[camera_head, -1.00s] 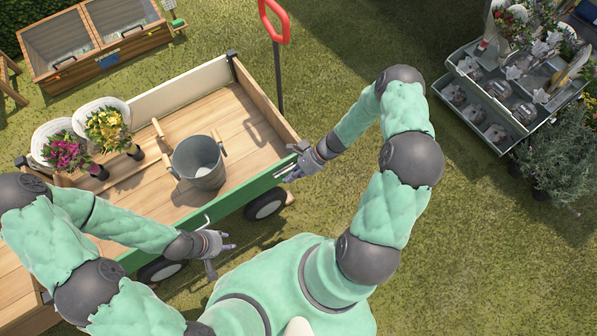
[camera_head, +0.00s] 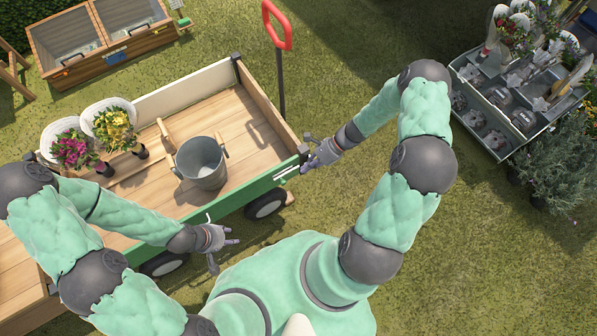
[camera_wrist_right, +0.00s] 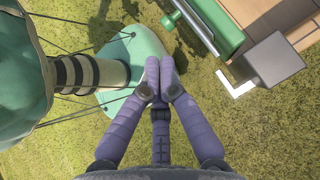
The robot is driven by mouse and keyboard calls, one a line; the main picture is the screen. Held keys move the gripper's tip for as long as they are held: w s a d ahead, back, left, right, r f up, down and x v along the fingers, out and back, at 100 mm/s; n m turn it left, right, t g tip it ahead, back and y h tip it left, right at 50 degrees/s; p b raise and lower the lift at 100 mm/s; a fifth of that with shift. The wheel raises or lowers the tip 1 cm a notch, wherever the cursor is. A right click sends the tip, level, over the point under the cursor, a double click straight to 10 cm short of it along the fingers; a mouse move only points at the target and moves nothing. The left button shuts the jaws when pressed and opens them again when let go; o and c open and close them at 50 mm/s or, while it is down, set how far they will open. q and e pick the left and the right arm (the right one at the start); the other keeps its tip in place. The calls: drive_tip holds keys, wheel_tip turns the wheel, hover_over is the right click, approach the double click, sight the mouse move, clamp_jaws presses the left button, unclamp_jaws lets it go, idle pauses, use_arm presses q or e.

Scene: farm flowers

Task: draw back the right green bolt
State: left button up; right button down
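The green side panel (camera_head: 232,200) of the wooden cart runs along its near edge. The right bolt (camera_head: 286,173) is a pale bar near that panel's right end; in the right wrist view its silver rod (camera_wrist_right: 196,26) lies beside a green tube, with a white L-shaped piece (camera_wrist_right: 236,87) near the dark corner plate. How far it is drawn cannot be told. My left gripper (camera_head: 224,252) is open and empty before the panel.
A metal bucket (camera_head: 201,163) and flower bouquets (camera_head: 112,127) stand in the cart. Its red handle (camera_head: 277,24) rises behind the right corner. A flower stand (camera_head: 500,105) is at the right. Open grass lies between cart and stand.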

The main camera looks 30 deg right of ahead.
drive_tip(key=shift+p+v, duration=0.4)
drive_tip(key=shift+v, duration=2)
drive_tip(key=shift+f, duration=0.1)
